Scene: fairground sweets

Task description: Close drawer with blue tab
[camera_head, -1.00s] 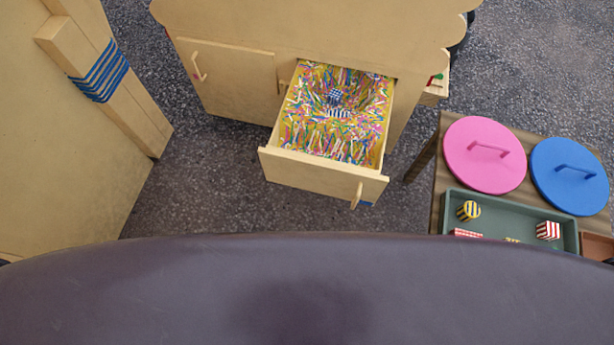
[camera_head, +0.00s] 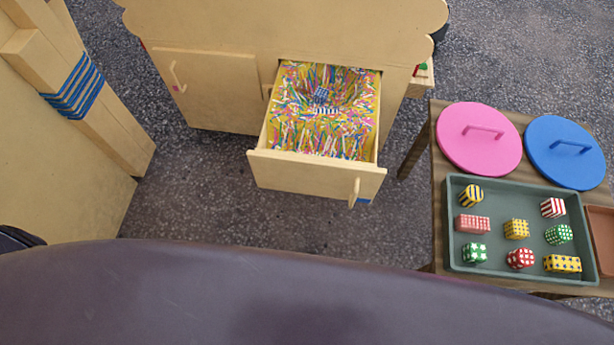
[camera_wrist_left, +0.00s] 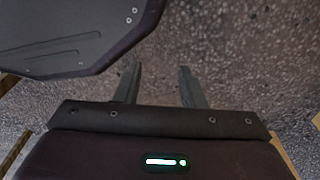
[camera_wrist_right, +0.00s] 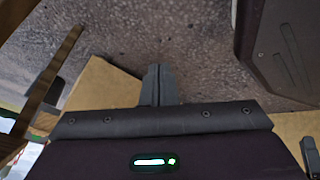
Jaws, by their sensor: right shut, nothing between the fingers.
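The drawer (camera_head: 315,173) stands pulled out from the wooden cabinet (camera_head: 290,30) in the head view. A small blue tab (camera_head: 364,201) shows at the lower right of its front, beside a wooden handle (camera_head: 354,192). The drawer holds colourful paper shreds with a blue patterned piece and a striped piece in a hollow. Neither gripper shows in the head view. In the left wrist view my left gripper (camera_wrist_left: 158,84) is open and empty above the speckled floor. In the right wrist view my right gripper (camera_wrist_right: 159,84) is shut and empty, away from the drawer.
A side table at right carries a pink lid (camera_head: 479,139), a blue lid (camera_head: 565,152) and a green tray (camera_head: 452,215) with several patterned sweets. A closed cabinet door (camera_head: 205,90) is left of the drawer. A wooden post with blue rope (camera_head: 75,88) stands at left.

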